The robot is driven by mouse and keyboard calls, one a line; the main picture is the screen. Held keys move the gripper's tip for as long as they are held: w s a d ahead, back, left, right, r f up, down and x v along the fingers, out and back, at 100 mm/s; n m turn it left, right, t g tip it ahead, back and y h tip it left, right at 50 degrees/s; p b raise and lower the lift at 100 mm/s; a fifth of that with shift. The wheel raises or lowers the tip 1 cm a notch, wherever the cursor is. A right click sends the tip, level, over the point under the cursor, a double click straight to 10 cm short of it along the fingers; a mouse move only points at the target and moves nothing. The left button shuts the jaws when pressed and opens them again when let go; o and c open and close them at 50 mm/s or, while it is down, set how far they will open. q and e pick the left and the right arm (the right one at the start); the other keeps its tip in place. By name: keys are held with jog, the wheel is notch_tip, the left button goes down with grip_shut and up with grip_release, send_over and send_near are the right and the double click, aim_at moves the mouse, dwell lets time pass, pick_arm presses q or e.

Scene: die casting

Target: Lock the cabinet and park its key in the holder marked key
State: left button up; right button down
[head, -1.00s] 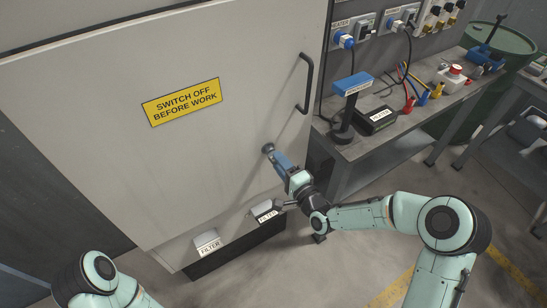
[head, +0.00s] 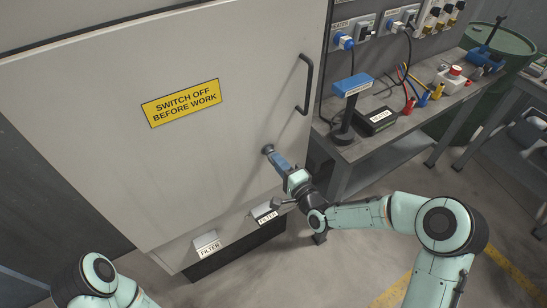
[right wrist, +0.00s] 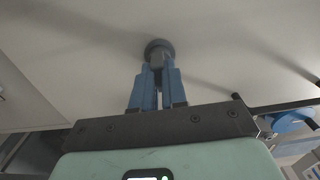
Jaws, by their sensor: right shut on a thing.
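The cabinet (head: 200,150) is a large pale box with its door flat and closed. A round dark lock (head: 267,149) sits low on the right of the door; it also shows in the right wrist view (right wrist: 158,46). My right gripper (head: 275,157) points at the lock, its blue fingers shut on a grey key (right wrist: 157,64) at the lock's face. The key is mostly hidden between the fingers. A stand with a blue top (head: 352,85) and a white label, too small to read, stands on the bench. My left gripper is out of view.
A vertical door handle (head: 305,84) is above the lock. Labelled filter boxes (head: 207,244) jut out below the door. The bench (head: 372,147) at right holds a black box (head: 376,120), cables and clamps. Floor in front is clear.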

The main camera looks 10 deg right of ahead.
jog(key=shift+s+d, duration=0.2)
jog(key=shift+s, duration=0.45)
jog(key=shift+v, duration=1.45)
